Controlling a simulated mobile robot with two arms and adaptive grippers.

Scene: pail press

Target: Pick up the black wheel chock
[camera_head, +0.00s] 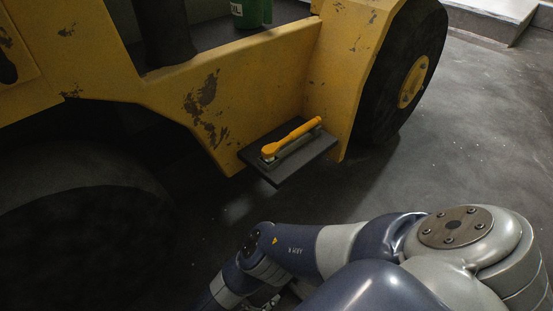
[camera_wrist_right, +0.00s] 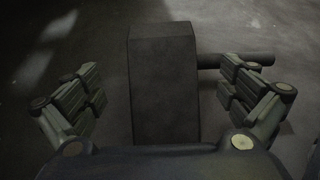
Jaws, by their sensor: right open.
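The black wheel chock (camera_wrist_right: 163,85) is a dark block with a short round bar sticking out to its right, seen in the right wrist view on the grey floor. My right gripper (camera_wrist_right: 160,72) is open, with one finger on each side of the block. The left finger is clear of it, and the right finger overlaps the bar in the picture. I cannot tell if either touches. In the head view only a little of this gripper (camera_head: 264,301) shows at the bottom edge, and I cannot make out the chock there. My left gripper is not in view.
A worn yellow vehicle (camera_head: 250,90) with large black tyres (camera_head: 85,235) fills the upper left. Its dark step (camera_head: 318,152) carries an orange-handled tool (camera_head: 291,137). A green container (camera_head: 250,12) stands above. The concrete floor (camera_head: 465,140) is open at right.

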